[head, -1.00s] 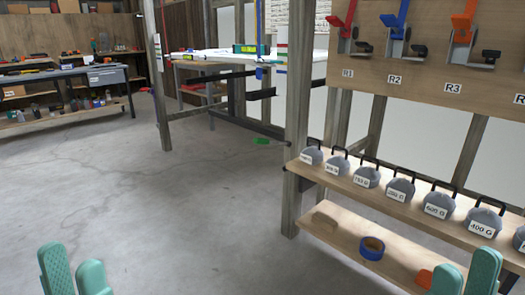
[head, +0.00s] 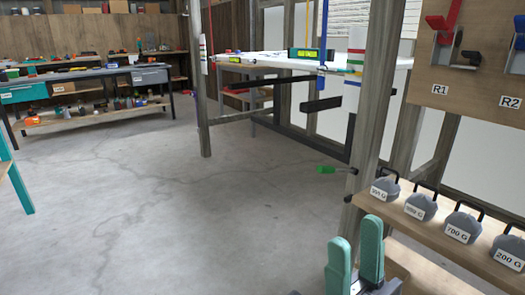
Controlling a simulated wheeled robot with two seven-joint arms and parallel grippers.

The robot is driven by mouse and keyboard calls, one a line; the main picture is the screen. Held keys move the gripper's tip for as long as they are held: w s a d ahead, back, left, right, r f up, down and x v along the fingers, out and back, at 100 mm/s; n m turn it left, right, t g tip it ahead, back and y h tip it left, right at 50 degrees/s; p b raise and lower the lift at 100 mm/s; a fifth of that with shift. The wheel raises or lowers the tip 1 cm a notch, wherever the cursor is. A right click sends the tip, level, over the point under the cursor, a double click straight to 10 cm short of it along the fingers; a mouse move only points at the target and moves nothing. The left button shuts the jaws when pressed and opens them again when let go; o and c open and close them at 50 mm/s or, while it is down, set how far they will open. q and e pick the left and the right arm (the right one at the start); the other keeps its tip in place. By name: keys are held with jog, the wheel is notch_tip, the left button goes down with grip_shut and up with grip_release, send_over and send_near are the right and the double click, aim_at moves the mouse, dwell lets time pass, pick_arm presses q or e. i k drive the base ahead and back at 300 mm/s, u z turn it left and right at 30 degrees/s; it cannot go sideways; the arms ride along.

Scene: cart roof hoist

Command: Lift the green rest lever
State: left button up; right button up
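The green rest lever (head: 328,169) shows in the head view as a short green handle on a thin dark rod. It sticks out low to the left of a wooden post (head: 376,110), above the floor. My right gripper (head: 355,258) is at the bottom, right of the middle, with its two teal fingers apart and nothing seen between them. It is nearer to me than the lever and well apart from it. My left gripper is not in this view.
A shelf (head: 460,215) with several grey weights stands at the right, below a board (head: 470,85) with coloured levers. A white-topped cart roof (head: 280,62) is behind the lever. A workbench (head: 95,85) stands at the far left. The concrete floor (head: 150,215) is open.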

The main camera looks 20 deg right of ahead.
aim_at(320, 169)
jog(key=z, duration=0.35)
jog(key=i, duration=1.3)
jog(key=z, duration=1.3)
jog(key=i, duration=0.3)
jog(key=z, duration=0.15)
